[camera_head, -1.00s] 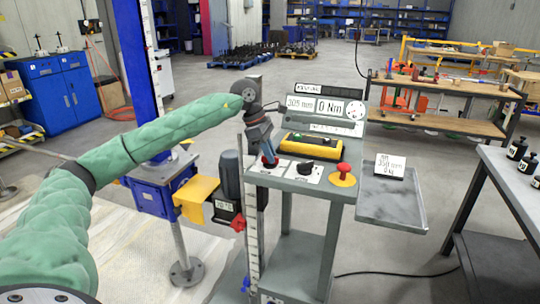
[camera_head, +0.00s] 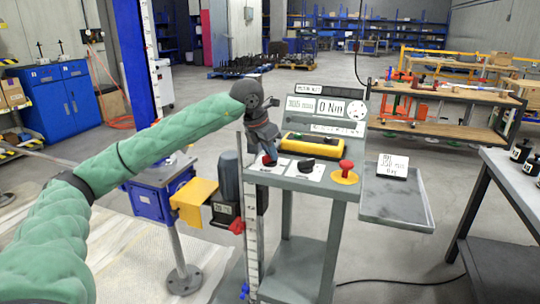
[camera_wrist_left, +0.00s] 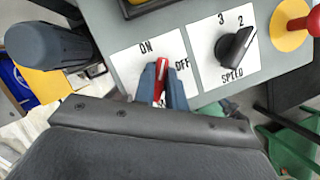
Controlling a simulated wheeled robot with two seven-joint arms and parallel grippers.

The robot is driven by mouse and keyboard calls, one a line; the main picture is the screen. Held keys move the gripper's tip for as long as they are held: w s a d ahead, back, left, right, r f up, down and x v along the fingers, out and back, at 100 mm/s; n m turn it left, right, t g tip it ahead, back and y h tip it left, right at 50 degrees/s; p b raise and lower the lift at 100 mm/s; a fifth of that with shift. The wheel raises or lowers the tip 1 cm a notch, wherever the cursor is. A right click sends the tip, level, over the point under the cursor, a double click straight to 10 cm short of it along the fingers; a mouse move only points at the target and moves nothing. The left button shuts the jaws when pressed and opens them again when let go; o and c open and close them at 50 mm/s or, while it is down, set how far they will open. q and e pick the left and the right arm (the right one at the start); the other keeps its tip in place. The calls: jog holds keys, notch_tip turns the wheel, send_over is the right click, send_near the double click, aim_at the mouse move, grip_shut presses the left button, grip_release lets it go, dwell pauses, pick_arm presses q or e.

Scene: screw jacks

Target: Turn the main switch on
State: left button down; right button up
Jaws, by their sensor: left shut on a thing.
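The main switch is a red handle (camera_wrist_left: 161,78) on a white plate (camera_wrist_left: 137,60) marked ON at upper left and OFF at right in the left wrist view. My left gripper (camera_wrist_left: 163,88) is shut on the handle, one finger on each side. The handle's white line points up the plate, between the two labels. In the head view my left gripper (camera_head: 269,158) reaches down onto the left part of the console (camera_head: 310,184) and hides most of the switch. My right gripper is out of view.
The black speed knob (camera_wrist_left: 236,46) sits right of the switch, and a red mushroom button (camera_head: 346,167) on yellow further right. A yellow case (camera_head: 311,146) lies behind. A grey motor (camera_head: 229,175) stands left of the console, and a grey tray (camera_head: 395,200) right.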

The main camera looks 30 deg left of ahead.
pick_arm(q)
jog(key=n+y, duration=0.1)
jog(key=n, duration=0.2)
jog(key=shift+b, duration=0.35)
jog(key=shift+n+y, duration=0.5)
jog(key=shift+n, duration=0.5)
jog(key=shift+n+y+b, duration=0.3)
jog(key=shift+n, duration=0.5)
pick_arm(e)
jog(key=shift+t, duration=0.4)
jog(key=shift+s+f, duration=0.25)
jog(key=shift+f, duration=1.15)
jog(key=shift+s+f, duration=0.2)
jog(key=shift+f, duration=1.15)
pick_arm(q)
jog(key=c, duration=1.4)
grip_release()
jog(key=shift+c, duration=0.2)
jog(key=shift+r, duration=0.1)
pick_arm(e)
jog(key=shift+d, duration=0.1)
pick_arm(q)
jog(key=v, duration=0.7)
jog(key=shift+r, duration=0.25)
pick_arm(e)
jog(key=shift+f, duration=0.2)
